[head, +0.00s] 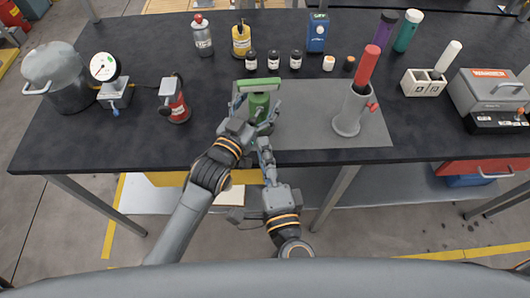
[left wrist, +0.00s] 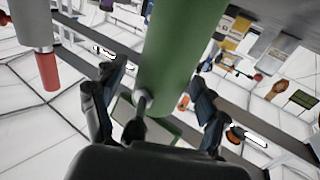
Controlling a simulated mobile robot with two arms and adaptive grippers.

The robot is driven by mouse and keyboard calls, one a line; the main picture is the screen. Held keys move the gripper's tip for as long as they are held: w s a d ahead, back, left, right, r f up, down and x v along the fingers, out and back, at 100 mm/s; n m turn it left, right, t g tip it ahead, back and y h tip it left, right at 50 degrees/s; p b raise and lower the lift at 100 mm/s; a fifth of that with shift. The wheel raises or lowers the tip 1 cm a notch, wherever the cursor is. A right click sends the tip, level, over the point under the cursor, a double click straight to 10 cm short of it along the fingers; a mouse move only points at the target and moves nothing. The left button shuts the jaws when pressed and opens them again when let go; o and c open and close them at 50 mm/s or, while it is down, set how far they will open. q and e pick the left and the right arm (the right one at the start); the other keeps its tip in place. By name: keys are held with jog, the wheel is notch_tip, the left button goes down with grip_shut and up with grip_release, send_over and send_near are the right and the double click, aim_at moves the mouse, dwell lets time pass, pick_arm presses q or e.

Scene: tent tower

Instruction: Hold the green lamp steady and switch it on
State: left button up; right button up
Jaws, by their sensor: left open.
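The green lamp (head: 258,105) stands upright on a grey mat (head: 300,128) on the dark table, with a green handle across its top. My left gripper (head: 257,121) is at the near side of the lamp and hides its lower part. In the left wrist view, the lamp's green body (left wrist: 182,50) lies between the two spread fingers of my left gripper (left wrist: 160,97). I see gaps on both sides. A small grey knob (left wrist: 142,101) sticks out from the body. My right gripper (head: 265,147) is low and close to the left one, near the table's front edge; its fingers are too small to judge.
A grey holder (head: 349,115) with a red-topped tube stands on the mat to the right. Several small dark bottles (head: 273,61) stand behind the lamp. A red lantern (head: 175,103) stands to the left. The mat between lamp and holder is clear.

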pick_arm(q)
jog(key=shift+f, duration=0.15)
jog(key=shift+s+a, duration=0.15)
jog(key=shift+s, duration=0.05)
jog(key=v, duration=1.1)
jog(key=shift+s, duration=0.25)
jog(key=shift+o, duration=0.3)
jog(key=shift+a, duration=0.1)
